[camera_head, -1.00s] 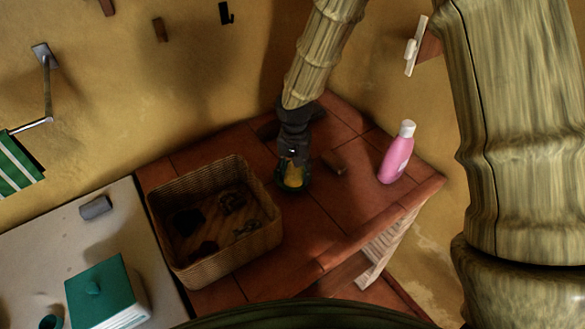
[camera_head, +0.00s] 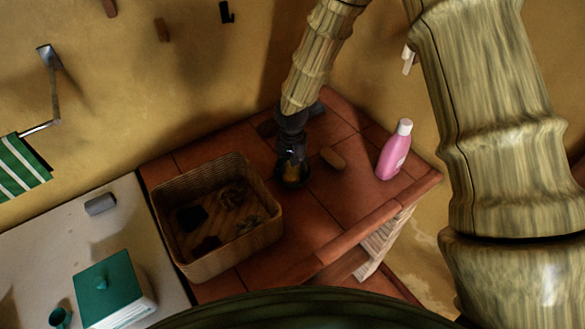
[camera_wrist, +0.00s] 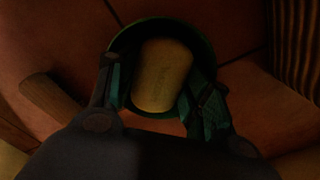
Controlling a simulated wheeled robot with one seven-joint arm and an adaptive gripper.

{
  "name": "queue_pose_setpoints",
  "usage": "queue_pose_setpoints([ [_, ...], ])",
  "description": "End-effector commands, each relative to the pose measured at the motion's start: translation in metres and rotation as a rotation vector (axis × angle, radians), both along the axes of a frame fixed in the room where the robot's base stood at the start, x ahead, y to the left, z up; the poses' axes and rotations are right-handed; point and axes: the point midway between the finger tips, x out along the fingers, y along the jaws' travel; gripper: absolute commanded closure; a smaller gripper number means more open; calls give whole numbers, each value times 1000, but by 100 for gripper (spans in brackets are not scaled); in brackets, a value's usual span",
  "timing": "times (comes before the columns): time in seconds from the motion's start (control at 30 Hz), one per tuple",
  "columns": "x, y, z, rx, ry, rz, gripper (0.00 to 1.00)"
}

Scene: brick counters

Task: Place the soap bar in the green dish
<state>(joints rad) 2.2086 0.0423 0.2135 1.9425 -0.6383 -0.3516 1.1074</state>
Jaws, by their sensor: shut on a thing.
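The pale yellow soap bar (camera_wrist: 162,74) lies between the two fingers of my gripper (camera_wrist: 158,95), which is shut on it. In the wrist view the rim of the green dish (camera_wrist: 118,45) surrounds the bar, so the bar is over or inside the dish. Whether it touches the dish floor cannot be told. In the head view my gripper (camera_head: 292,166) points down at the dark dish (camera_head: 293,184) on the tiled counter. Only a little of the soap shows there, dim in shadow.
A wicker basket (camera_head: 228,262) with dark items stands left of the dish. A small brown block (camera_head: 333,158) lies just right of my gripper, and a pink bottle (camera_head: 394,152) stands further right. Tiles in front of the dish are clear.

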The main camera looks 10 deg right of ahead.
Motion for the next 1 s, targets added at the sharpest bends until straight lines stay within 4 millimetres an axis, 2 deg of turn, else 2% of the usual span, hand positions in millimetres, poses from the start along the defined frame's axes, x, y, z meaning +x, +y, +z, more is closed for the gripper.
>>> queue_pose_setpoints([
  [0.1, -1, 0, -3, -1, 1, 0, 80],
  [0.13, -1, 0, -3, -1, 1, 0, 49],
  [0.2, -1, 0, -3, -1, 1, 0, 42],
  [0.73, 0, 0, 1, 0, 0, 0, 42],
  [1.0, 1, 0, 29, 1, -3, 0, 42],
])
